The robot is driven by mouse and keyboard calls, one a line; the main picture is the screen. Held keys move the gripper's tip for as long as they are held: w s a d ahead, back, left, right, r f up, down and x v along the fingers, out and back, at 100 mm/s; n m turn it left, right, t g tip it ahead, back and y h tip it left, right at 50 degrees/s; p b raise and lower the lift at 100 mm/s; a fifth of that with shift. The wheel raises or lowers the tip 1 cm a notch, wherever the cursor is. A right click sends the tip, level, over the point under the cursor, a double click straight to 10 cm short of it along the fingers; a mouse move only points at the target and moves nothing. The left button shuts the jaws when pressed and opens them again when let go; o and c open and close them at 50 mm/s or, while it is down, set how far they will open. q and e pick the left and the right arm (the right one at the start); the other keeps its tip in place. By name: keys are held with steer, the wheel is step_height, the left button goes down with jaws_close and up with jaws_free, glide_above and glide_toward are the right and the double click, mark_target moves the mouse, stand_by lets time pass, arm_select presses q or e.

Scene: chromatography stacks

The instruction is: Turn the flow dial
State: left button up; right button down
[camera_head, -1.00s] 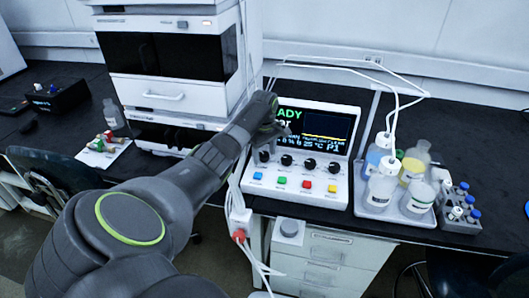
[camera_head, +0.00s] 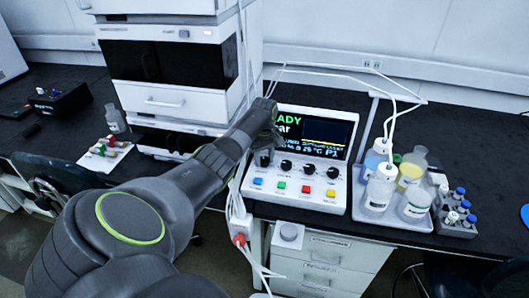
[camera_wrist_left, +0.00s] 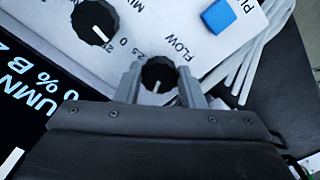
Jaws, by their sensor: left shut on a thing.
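The flow dial (camera_wrist_left: 159,74) is a black ribbed knob with a white pointer line, next to the printed word FLOW in the left wrist view. My left gripper (camera_wrist_left: 161,82) is shut on it, one grey finger on each side. In the head view the gripper (camera_head: 264,154) is at the leftmost knob of the white control box (camera_head: 325,196), and the arm and gripper partly hide that knob and the screen's left edge. The screen (camera_head: 318,131) shows green text ending in "ADY" and a yellow trace. My right gripper is not in view.
More black knobs (camera_head: 286,165) stand right of the dial, with coloured buttons below, including a blue one (camera_wrist_left: 218,16). A tray of bottles (camera_head: 392,222) with tubing stands to the right. A tall white instrument (camera_head: 170,97) stands behind left. Cables hang beside the box.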

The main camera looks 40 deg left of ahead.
arm_select(q)
steer(key=m+p, duration=0.1)
steer(key=m, duration=0.1)
steer(key=shift+r+m, duration=0.15)
steer(key=shift+m, duration=0.25)
steer(key=m+p, duration=0.1)
steer(key=m, duration=0.1)
steer(key=shift+m, duration=0.4)
steer(key=m+p, duration=0.1)
steer(key=m, duration=0.2)
steer(key=shift+a, duration=0.15)
steer(key=shift+m, duration=2)
steer(key=o, duration=1)
steer(key=shift+s, duration=0.1)
